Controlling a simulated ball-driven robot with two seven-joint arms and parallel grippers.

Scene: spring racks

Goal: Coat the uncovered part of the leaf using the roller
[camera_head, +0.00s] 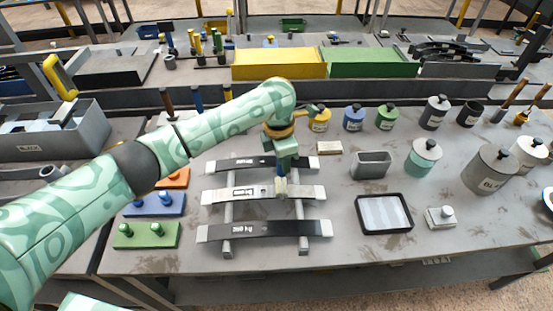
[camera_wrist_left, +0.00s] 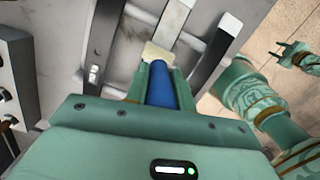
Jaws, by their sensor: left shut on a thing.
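Three leaf springs lie across a grey rack (camera_head: 228,212). The far leaf (camera_head: 262,163) and near leaf (camera_head: 265,231) are black between bare ends. The middle leaf (camera_head: 222,195) looks mostly pale grey, with a white label. My left gripper (camera_head: 281,163) is over the middle leaf's right half, shut on the roller's blue handle (camera_wrist_left: 160,85). The cream roller head (camera_head: 281,187) is at the middle leaf; whether it touches is unclear. The roller head also shows in the left wrist view (camera_wrist_left: 157,52). My right gripper (camera_wrist_left: 291,52) appears only there, open and empty.
A black-rimmed tray (camera_head: 384,213) and a grey open box (camera_head: 371,165) stand right of the rack. Lidded pots, including a mint one (camera_head: 424,158) and a large grey one (camera_head: 490,171), stand farther right. Colored peg plates, such as the green one (camera_head: 147,235), lie left.

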